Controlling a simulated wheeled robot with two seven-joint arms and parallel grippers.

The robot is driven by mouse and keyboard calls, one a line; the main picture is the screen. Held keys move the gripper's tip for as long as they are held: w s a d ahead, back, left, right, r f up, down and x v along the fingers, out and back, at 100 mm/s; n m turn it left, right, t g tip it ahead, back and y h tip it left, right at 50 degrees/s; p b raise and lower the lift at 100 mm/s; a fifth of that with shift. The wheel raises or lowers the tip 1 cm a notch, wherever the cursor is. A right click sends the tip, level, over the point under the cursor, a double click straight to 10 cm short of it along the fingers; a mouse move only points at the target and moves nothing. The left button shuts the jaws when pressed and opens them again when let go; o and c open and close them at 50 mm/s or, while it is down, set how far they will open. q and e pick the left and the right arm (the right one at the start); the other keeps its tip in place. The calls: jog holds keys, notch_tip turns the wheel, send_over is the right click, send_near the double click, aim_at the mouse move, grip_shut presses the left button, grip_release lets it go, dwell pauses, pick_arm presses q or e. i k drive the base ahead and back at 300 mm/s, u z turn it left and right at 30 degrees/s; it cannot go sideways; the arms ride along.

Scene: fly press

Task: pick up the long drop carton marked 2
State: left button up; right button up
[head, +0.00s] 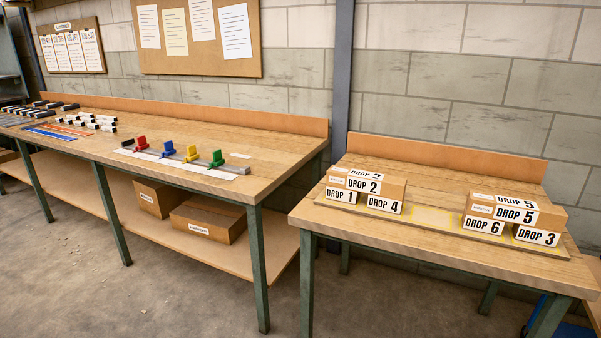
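The long carton marked DROP 2 (392,186) is brown with white labels on its top and front. It lies across the cartons marked DROP 1 (341,196) and DROP 4 (383,205), on the left part of the right-hand table (440,258). Neither of my grippers shows in the head view.
A long carton DROP 5 (541,214) lies across DROP 6 (483,225) and DROP 3 (536,237) on the right. An empty yellow-outlined spot (436,217) lies between the stacks. A longer bench (200,165) stands left; bare floor (180,285) is in front.

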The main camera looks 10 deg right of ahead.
aim_at(385, 185)
jog(key=u, duration=0.8)
jog(key=i, duration=1.5)
jog(key=z, duration=0.35)
jog(key=i, duration=1.15)
jog(key=z, duration=1.05)
